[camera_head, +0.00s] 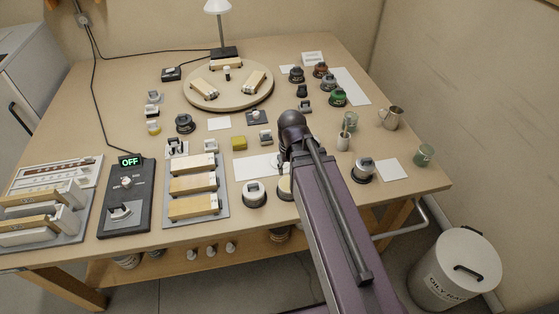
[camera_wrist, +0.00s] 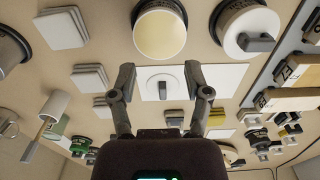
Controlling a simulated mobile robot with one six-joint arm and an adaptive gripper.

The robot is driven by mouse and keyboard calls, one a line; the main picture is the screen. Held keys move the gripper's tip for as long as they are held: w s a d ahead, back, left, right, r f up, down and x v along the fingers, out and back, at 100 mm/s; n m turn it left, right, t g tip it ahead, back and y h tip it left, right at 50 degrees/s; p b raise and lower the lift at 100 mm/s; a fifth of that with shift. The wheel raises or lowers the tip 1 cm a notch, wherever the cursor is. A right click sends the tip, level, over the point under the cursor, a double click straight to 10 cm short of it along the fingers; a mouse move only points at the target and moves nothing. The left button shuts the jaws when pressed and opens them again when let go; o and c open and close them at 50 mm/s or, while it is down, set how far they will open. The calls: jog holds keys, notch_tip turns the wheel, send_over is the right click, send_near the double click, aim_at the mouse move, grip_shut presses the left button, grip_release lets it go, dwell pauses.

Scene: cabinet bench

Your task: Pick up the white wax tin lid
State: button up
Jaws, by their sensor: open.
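A white round lid (camera_wrist: 158,84) with a grey bar handle lies on a white sheet (camera_wrist: 226,76) in the wrist view. My gripper (camera_wrist: 159,72) is open, with one finger on each side of the lid and nothing held. Whether the fingers touch the sheet, I cannot tell. An open round tin with cream contents (camera_wrist: 159,32) stands just beyond the lid. In the head view the sheet (camera_head: 247,168) shows left of my arm, which hides most of the lid and of my gripper.
A tin with a white lid (camera_head: 255,193) stands beside the open tin; it also shows in the wrist view (camera_wrist: 249,30). A tray of wooden-topped blocks (camera_head: 224,198) lies to the left. A dark-lidded jar (camera_head: 363,171), cups and a metal mug (camera_head: 391,118) stand to the right.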

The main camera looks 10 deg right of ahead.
notch_tip(320, 180, up, 4)
jog(key=f+p, duration=0.1)
jog(key=p, duration=0.2)
send_over(280, 160)
jog(key=w, duration=0.1)
jog(key=shift+d+r, duration=0.2)
jog(key=shift+d, duration=0.05)
jog(key=shift+f, duration=0.1)
notch_tip(280, 160, down, 8)
jog(key=b, duration=0.8)
jog(key=shift+f+b, duration=0.2)
jog(key=shift+b, duration=0.1)
jog(key=shift+f, duration=0.15)
notch_tip(280, 160, down, 5)
jog(key=b, duration=0.5)
jog(key=shift+a, duration=0.15)
grip_shut()
